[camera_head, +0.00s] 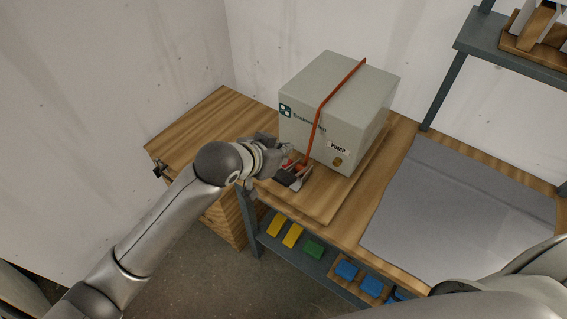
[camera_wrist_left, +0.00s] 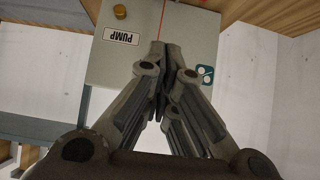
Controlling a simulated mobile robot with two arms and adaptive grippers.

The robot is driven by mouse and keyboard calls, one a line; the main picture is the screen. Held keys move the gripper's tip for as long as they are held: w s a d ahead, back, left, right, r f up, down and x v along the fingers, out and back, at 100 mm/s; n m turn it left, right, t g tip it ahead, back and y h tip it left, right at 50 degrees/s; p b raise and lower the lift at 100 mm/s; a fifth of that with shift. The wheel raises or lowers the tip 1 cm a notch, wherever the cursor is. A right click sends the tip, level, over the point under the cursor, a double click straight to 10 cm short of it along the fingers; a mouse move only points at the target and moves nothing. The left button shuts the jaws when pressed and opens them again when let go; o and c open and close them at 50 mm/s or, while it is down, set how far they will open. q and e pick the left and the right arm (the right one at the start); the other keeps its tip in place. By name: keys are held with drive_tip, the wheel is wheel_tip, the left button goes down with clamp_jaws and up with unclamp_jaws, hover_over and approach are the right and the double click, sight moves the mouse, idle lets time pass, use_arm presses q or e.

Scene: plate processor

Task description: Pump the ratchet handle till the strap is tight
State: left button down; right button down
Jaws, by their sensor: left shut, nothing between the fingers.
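A grey-green box (camera_head: 345,105) labelled "PUMP" stands on a wooden board on the bench. An orange strap (camera_head: 322,100) runs over its top and down its front face. The ratchet (camera_head: 291,176), with dark and light metal parts and a bit of red-orange, lies at the foot of the box's front. My left gripper (camera_head: 285,150) is just above and beside the ratchet, close to the box. In the left wrist view the fingers (camera_wrist_left: 167,50) are shut and empty, pointing at the box face (camera_wrist_left: 110,62). The strap shows there as a thin line (camera_wrist_left: 162,20). The ratchet is not visible there.
A grey mat (camera_head: 455,215) covers the bench right of the box. Under the bench, a shelf holds yellow (camera_head: 292,235), green (camera_head: 313,248) and blue (camera_head: 346,270) items. A rack (camera_head: 510,50) stands at the right. My right arm crosses the lower right corner.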

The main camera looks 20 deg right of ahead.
sight(283, 176)
use_arm(q)
drive_tip(key=x, duration=0.3)
drive_tip(key=shift+f+p, duration=0.35)
drive_tip(key=shift+p, duration=0.05)
drive_tip(key=shift+s+a+f+p, duration=0.15)
drive_tip(key=shift+a+f+p, duration=0.05)
drive_tip(key=shift+f, duration=0.3)
drive_tip(key=shift+s+a+f+p, duration=0.1)
drive_tip(key=shift+a+f+p, duration=0.1)
drive_tip(key=shift+f, duration=0.3)
drive_tip(key=shift+s+a+f, duration=0.25)
drive_tip(key=shift+f, duration=0.35)
